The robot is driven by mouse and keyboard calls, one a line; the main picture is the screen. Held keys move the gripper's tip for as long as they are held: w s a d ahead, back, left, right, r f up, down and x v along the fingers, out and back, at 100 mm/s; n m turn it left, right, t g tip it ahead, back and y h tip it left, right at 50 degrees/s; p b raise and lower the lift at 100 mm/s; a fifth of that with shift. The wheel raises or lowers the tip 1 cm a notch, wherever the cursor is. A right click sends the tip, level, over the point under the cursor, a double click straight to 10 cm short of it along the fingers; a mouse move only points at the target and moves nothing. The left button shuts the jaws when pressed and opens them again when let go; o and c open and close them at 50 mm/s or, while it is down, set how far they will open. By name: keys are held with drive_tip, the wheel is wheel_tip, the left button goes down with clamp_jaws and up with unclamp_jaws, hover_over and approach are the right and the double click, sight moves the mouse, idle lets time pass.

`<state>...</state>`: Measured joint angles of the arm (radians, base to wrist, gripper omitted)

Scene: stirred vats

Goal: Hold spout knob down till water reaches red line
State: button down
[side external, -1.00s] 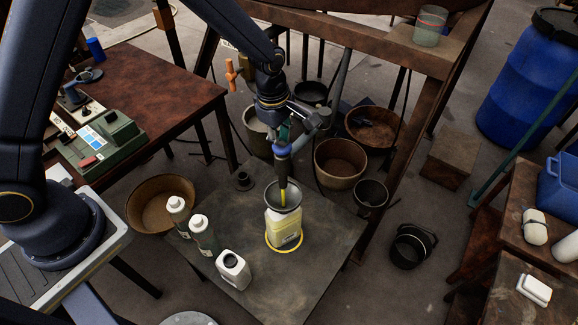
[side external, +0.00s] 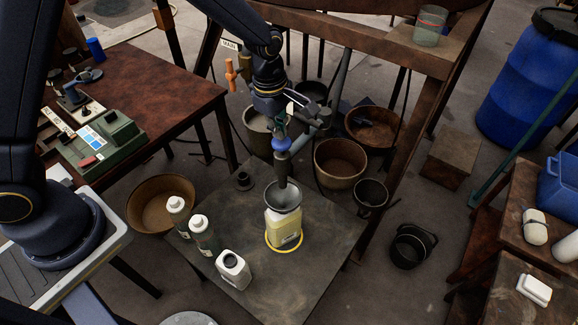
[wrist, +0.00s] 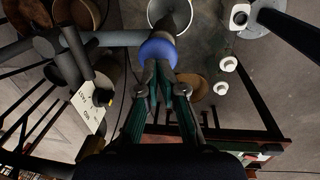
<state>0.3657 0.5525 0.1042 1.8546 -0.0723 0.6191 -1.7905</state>
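The spout (side external: 283,167) points down at a grey funnel (side external: 284,197) in the neck of a pale yellow bottle (side external: 283,229). The blue knob (side external: 281,144) is a ring-like collar above the spout's dark lower part, and it also shows in the wrist view (wrist: 158,50). My gripper (wrist: 157,68) has its fingers together at the knob, seemingly touching it; whether they press it cannot be told. No stream shows below the spout. The bottle stands upright inside a yellow ring (side external: 271,246). A red line on the bottle is not discernible.
Two capped bottles (side external: 200,226) and an open white jug (side external: 233,268) stand left of the yellow bottle on the dark table (side external: 325,255). Wooden and metal tubs (side external: 340,160) stand behind. A glass jar with a red line (side external: 430,28) sits on the beam.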

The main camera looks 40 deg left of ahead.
sight(276, 144)
wheel_tip(276, 144, up, 11)
drive_tip(key=shift+s, duration=0.4)
drive_tip(key=shift+a+f, duration=0.1)
drive_tip(key=s+a+r+m+t, duration=0.1)
drive_tip(key=s+a+r+t, duration=0.1)
drive_tip(key=s+a+r, duration=0.4)
drive_tip(key=s+a+r+m+t, duration=0.1)
drive_tip(key=s+a+r+t, duration=0.1)
drive_tip(key=s+a+r, duration=0.35)
drive_tip(key=s+f+m, duration=0.2)
drive_tip(key=s+m, duration=0.8)
drive_tip(key=m, duration=0.6)
drive_tip(key=shift+a+f, duration=0.15)
drive_tip(key=shift+f, duration=0.25)
